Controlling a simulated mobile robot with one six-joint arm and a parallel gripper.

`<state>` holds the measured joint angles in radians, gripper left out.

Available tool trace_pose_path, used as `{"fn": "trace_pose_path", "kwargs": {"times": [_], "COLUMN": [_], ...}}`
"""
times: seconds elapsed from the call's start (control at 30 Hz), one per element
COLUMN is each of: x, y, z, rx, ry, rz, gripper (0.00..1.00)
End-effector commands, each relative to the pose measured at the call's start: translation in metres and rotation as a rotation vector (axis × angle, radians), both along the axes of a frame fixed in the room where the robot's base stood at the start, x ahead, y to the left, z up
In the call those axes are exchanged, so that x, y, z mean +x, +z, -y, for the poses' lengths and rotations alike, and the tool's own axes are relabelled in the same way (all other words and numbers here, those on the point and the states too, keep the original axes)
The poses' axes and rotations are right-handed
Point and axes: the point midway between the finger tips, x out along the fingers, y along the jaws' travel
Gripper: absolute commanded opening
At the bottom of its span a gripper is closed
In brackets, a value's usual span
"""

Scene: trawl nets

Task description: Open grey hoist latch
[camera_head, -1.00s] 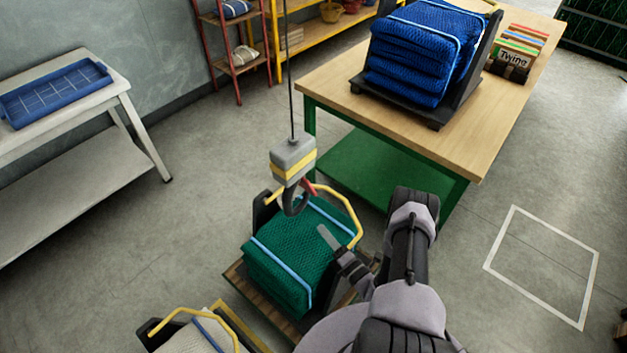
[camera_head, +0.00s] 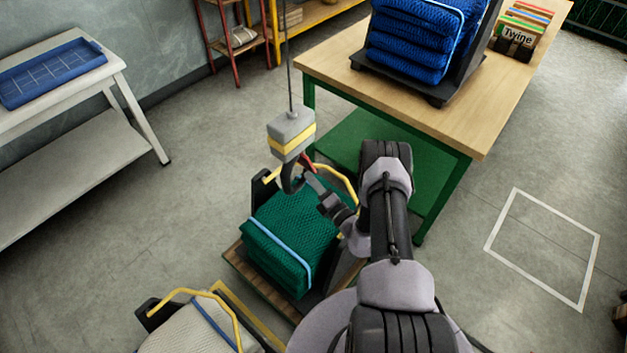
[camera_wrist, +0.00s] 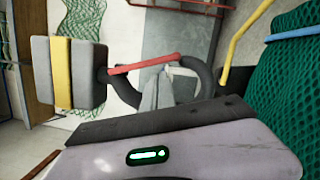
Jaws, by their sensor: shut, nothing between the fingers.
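The grey hoist block (camera_head: 291,128) with a yellow band hangs on a cable above the green net bundle (camera_head: 285,235). A dark hook (camera_head: 289,180) with a red latch (camera_head: 307,162) hangs below it. In the wrist view, the block (camera_wrist: 68,75) is at left and the red latch (camera_wrist: 145,63) spans the mouth of the dark hook (camera_wrist: 207,78); it looks closed. My gripper (camera_head: 312,178) is shut and empty, its fingertips right beside the latch and hook. The fingertips (camera_wrist: 158,88) appear just under the latch; contact cannot be told.
The green bundle's yellow handle (camera_head: 348,185) passes close to the hook; whether they link is unclear. A wooden table (camera_head: 400,105) with blue nets (camera_head: 415,45) stands behind. A pale bundle (camera_head: 190,335) is at front left. Floor at right is clear.

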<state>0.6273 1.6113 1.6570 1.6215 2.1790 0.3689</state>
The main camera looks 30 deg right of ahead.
Motion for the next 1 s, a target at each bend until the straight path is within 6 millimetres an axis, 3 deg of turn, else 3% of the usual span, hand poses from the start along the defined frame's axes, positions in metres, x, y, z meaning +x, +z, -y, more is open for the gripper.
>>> {"fn": "trace_pose_path", "kwargs": {"times": [1.0], "x": [0.006], "y": [0.002], "z": [0.015], "rx": [-0.103], "ry": [0.000], "rz": [0.038], "gripper": [0.00]}}
